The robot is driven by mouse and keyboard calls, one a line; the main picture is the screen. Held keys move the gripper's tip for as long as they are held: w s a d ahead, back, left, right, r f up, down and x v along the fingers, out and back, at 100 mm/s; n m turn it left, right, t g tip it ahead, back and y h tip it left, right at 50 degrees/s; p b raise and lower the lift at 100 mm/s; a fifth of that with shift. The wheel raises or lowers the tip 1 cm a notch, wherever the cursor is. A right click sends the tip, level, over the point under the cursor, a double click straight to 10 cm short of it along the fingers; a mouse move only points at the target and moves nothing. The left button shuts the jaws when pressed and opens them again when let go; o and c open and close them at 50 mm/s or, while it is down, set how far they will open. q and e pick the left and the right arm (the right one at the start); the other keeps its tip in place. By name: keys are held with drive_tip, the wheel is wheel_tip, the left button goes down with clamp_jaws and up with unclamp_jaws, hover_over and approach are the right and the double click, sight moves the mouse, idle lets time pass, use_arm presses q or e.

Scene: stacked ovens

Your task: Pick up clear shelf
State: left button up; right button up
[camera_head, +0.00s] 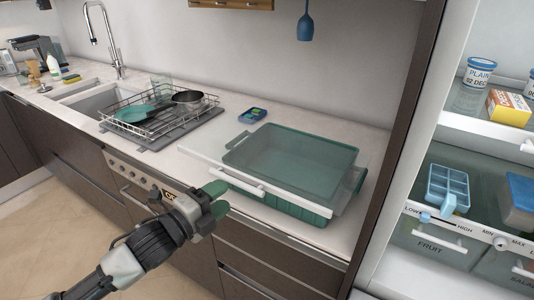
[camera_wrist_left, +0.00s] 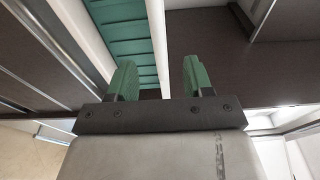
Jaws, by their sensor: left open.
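The clear shelf (camera_head: 290,198) is a see-through panel with a white front edge. It lies across the top of a green bin (camera_head: 290,208) on the countertop and sticks out past the bin on the left. My left gripper (camera_head: 218,198), with green fingers, is open just in front of the shelf's white edge. In the left wrist view my fingers (camera_wrist_left: 157,65) are apart, and a white strip (camera_wrist_left: 156,35), which looks like the shelf's edge, runs up between them. I cannot tell whether they touch it. My right gripper is not in view.
A dish rack (camera_head: 165,122) with a pan stands left of the bin, near the sink (camera_head: 95,103). A small blue item (camera_head: 252,115) lies behind. An open fridge (camera_head: 440,160) with stocked shelves and drawers stands on the right, past a dark panel (camera_head: 400,130).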

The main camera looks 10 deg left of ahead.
sight(248, 183)
use_arm(q)
drive_tip(key=x, duration=0.3)
drive_tip(key=shift+w+d, duration=0.1)
drive_tip(key=shift+w, duration=0.1)
drive_tip(key=shift+d+p+x, duration=0.2)
drive_tip(key=shift+p+x, duration=0.65)
drive_tip(key=shift+x, duration=1.85)
drive_tip(key=shift+s+f, duration=0.15)
clamp_jaws()
